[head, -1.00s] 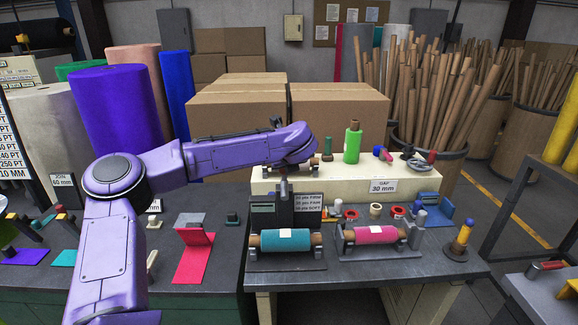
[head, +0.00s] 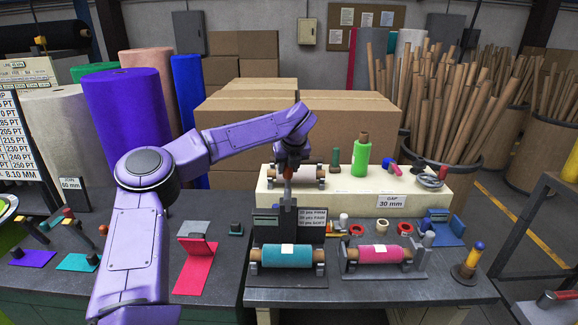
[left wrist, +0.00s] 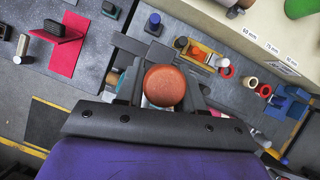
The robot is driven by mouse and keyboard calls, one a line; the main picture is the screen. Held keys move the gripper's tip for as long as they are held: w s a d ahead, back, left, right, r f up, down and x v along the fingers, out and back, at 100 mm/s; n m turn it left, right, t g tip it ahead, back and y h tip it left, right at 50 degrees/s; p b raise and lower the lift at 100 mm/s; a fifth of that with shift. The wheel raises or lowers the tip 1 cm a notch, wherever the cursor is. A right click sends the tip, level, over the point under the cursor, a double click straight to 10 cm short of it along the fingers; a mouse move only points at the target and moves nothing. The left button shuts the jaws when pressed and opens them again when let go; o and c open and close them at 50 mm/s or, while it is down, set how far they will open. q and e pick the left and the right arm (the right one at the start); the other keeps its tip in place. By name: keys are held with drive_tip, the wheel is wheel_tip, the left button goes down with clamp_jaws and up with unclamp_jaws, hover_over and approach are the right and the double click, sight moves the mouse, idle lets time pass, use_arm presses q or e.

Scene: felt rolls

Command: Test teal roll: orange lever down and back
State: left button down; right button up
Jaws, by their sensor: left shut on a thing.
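The teal roll (head: 272,257) lies level in a dark cradle (head: 287,280) at the front of the bench, with a white label on its middle. Behind it stands a dark tester with a text plate (head: 312,225). A lever rises upright from the tester to an orange-red end (head: 288,173). My left gripper (head: 290,158) is above the tester, shut on that end. In the left wrist view the round orange lever knob (left wrist: 165,85) sits between the fingers (left wrist: 163,98). My right gripper is not seen.
A pink roll (head: 368,254) lies in a second cradle to the right. A red stand (head: 195,265) is at left. Small rings lie between shelf and cradles.

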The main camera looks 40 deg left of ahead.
use_arm(q)
drive_tip(key=shift+r, duration=0.15)
drive_tip(key=c, duration=0.8)
unclamp_jaws()
drive_tip(key=shift+a, duration=0.1)
drive_tip(key=shift+w, duration=0.15)
drive_tip(key=b+v, duration=0.4)
drive_tip(key=v, duration=0.6)
drive_tip(key=shift+r, duration=0.1)
